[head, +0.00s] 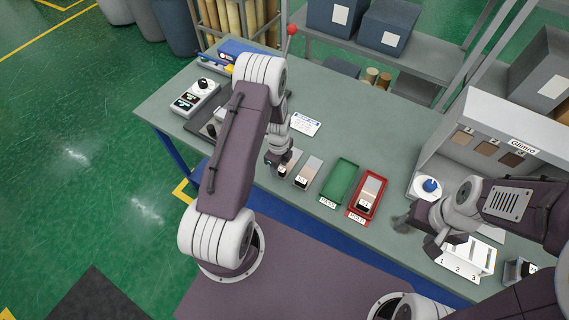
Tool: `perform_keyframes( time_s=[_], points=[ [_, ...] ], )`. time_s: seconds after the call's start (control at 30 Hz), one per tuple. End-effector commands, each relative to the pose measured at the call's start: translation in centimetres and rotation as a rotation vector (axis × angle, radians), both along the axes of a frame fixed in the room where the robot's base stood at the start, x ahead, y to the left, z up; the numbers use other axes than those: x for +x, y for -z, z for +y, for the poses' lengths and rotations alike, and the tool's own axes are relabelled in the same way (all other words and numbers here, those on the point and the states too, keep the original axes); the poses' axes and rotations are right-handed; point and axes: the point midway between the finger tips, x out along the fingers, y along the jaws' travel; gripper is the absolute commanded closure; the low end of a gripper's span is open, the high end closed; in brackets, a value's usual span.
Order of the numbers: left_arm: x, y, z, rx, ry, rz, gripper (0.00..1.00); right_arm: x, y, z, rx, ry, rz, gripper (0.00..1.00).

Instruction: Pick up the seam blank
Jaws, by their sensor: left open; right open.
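Several small two-tone blanks with white labels are in the head view; the labels are too small to read, so I cannot tell which is the seam blank. One blank (291,160) lies at my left gripper (276,164), which is open and partly hides it; I cannot tell whether they touch. A second blank (309,171) lies just to its right, apart from the gripper. A third blank (370,190) lies in a red tray (354,213). My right gripper (431,247) is open and near the white numbered rack, with no blank seen in it.
A green tray (340,180), seemingly empty, stands left of the red one. The white numbered rack (466,262) and a blue-knobbed device (430,187) are at the right, before a grey booth (485,125). A knobbed box (196,97) is at the left of the table (345,140).

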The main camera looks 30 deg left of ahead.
Motion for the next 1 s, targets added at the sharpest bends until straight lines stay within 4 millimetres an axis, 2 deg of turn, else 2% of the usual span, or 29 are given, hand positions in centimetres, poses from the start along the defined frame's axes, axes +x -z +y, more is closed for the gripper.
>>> perform_keyframes(
  time_s=[0.13,0.33,0.37,0.5,0.53,0.83,1.0],
  points=[
    [0.0,1.6,0.0,0.000,0.000,0.000,0.53,0.0,-0.5,0.0,0.000,0.000,0.000,0.39],
    [0.0,1.8,0.0,0.000,0.000,-0.001,0.53,0.0,-0.4,0.0,0.000,0.000,0.000,0.39],
    [0.0,1.8,0.0,0.000,0.000,-0.001,0.55,0.0,-0.4,0.0,0.000,0.000,0.000,0.39],
    [0.0,1.8,0.0,0.000,0.000,-0.001,0.94,0.0,-0.4,0.0,0.000,0.000,0.000,0.39],
    [0.0,1.8,0.0,0.000,0.000,-0.001,1.00,0.0,-0.4,0.0,0.000,0.000,0.000,0.39],
    [0.0,1.8,0.0,0.000,0.000,-0.001,1.00,0.0,-0.4,0.0,0.000,0.000,0.000,0.39],
    [0.1,0.7,0.0,0.001,0.000,-0.002,1.00,0.0,0.1,0.0,0.000,0.000,0.000,0.39]
  ],
)
